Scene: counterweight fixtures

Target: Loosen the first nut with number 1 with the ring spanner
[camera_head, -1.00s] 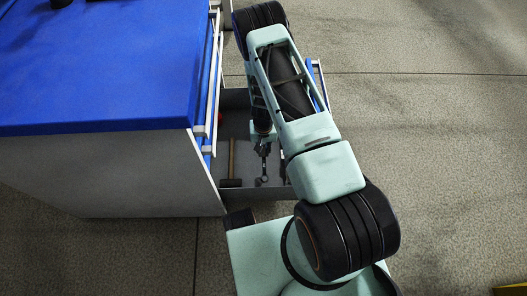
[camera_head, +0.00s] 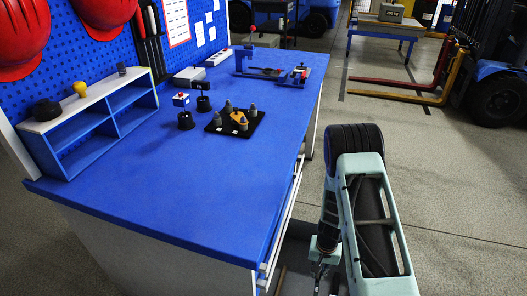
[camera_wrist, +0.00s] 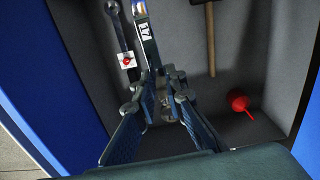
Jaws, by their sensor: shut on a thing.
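My gripper (camera_wrist: 166,88) is shut on a slim metal tool (camera_wrist: 146,38) with a label on its shaft, which looks like the spanner. The tool runs up from between the fingertips, over the open drawer, and its far end is cut off by the frame. In the head view my gripper (camera_head: 319,272) is low beside the bench's right side, partly hidden by my arm. On the bench stands a black plate (camera_head: 218,128) with several grey upright pieces and a yellow part, possibly the nuts. Small white tags show there, but I cannot read any number.
The grey drawer (camera_wrist: 188,18) also holds a dark spanner (camera_wrist: 122,32), a wooden-handled hammer (camera_wrist: 210,40) and a red funnel-like piece (camera_wrist: 238,103). The blue bench top (camera_head: 190,195) is clear at the front. A small shelf (camera_head: 95,118) stands at its left.

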